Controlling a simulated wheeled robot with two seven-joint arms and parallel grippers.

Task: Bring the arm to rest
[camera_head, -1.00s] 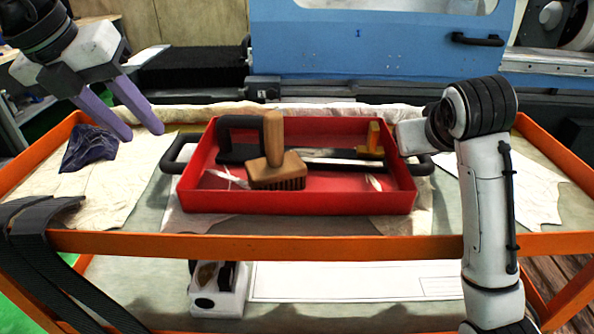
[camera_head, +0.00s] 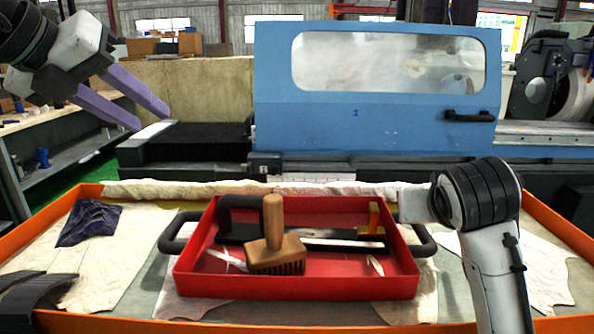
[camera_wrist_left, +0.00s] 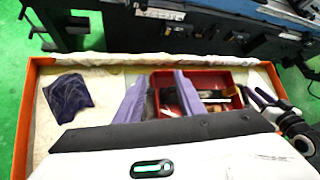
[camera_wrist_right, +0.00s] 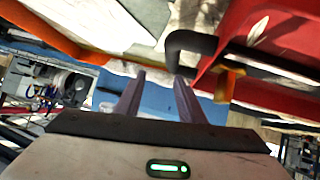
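My left gripper (camera_head: 153,120) is at the upper left of the head view, above the left side of the orange-edged table. Its two purple fingers are apart and empty; they also show open in the left wrist view (camera_wrist_left: 160,72). My right arm (camera_head: 490,250) stands right of the red tray. Its fingers are hidden in the head view. In the right wrist view my right gripper (camera_wrist_right: 159,74) has its fingers apart, with nothing seen held. The tray's black handle (camera_wrist_right: 186,42) is close to the fingertips; I cannot tell if they touch.
The red tray (camera_head: 300,307) holds a wooden-handled brush (camera_head: 275,250) and other tools. A dark cloth (camera_head: 88,222) lies on the table's left. A blue machine cover (camera_head: 370,130) stands behind the table. The space around my left gripper looks clear.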

